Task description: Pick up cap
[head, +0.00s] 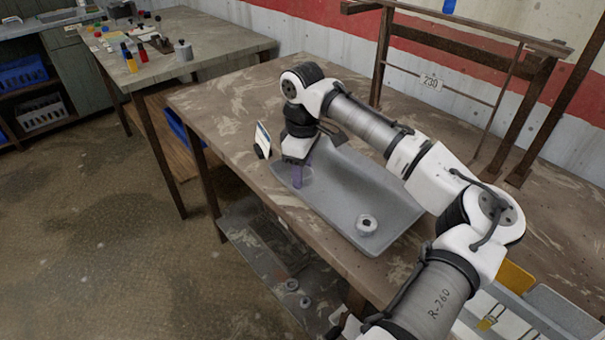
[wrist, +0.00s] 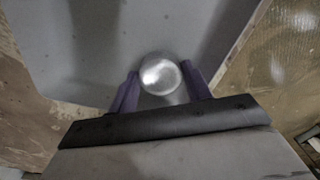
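A shiny round silver cap (wrist: 160,75) shows in the wrist view, over the grey tray and between my two purple fingers. My gripper (head: 300,178) points down at the tray's near left end in the head view; it also shows in the wrist view (wrist: 160,78). The fingers are apart, one on each side of the cap, very near its edges. I cannot tell whether they touch it. In the head view the cap is mostly hidden by the fingers. The grey tray (head: 345,205) lies on the worn workbench.
A round pale part with a dark centre (head: 366,225) sits at the tray's near right end. A small upright card (head: 263,138) stands left of the tray. A rack frame (head: 460,50) stands at the bench's back. A second table (head: 180,60) is far left.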

